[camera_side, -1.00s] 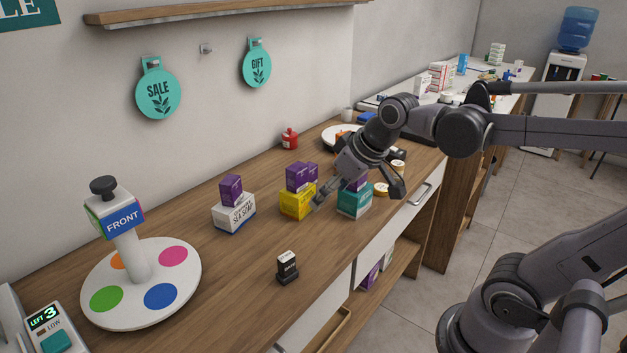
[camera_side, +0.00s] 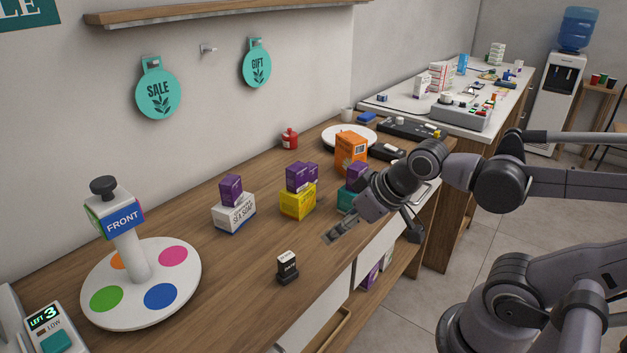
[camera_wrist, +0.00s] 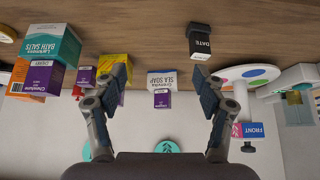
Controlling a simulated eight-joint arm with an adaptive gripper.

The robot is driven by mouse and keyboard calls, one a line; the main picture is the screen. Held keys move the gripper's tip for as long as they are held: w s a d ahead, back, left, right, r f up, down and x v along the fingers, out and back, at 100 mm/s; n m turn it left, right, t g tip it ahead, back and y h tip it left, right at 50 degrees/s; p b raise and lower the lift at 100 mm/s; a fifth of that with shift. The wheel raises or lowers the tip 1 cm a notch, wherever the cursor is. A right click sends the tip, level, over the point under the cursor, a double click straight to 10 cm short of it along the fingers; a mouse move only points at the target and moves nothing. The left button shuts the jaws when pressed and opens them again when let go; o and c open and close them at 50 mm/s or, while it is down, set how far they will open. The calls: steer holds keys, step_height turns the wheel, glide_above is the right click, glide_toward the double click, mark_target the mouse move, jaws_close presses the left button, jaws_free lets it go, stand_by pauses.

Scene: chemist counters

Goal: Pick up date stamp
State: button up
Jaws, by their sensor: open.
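The date stamp (camera_side: 287,268) is a small black block with a white top and white lettering. It stands upright on the wooden counter near the front edge. In the wrist view, which is upside down, the date stamp (camera_wrist: 200,43) shows at the upper right, beyond the right fingertip. My gripper (camera_side: 377,234) is open and empty. In the side view it is right of the stamp and apart from it, by the counter's front edge. In the wrist view my gripper (camera_wrist: 164,76) has its two fingers spread wide, with nothing between them.
A yellow box (camera_side: 298,203) with purple boxes on it and a white soap box (camera_side: 234,216) stand behind the stamp. A teal box (camera_side: 347,199) is partly hidden by my gripper. A round white turntable (camera_side: 190,262) stands left. The counter around the stamp is clear.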

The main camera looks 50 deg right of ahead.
stand_by(0.3)
steer(key=c, duration=0.5)
steer(key=n+g, duration=0.7)
steer(key=n, duration=0.8)
glide_toward(286, 255)
steer(key=shift+s+d+f, duration=0.3)
steer(key=shift+w+a+f+n, duration=0.2)
steer(key=shift+w+a+n, duration=0.1)
steer(key=shift+a+n, duration=0.1)
steer(key=shift+f, duration=5.4)
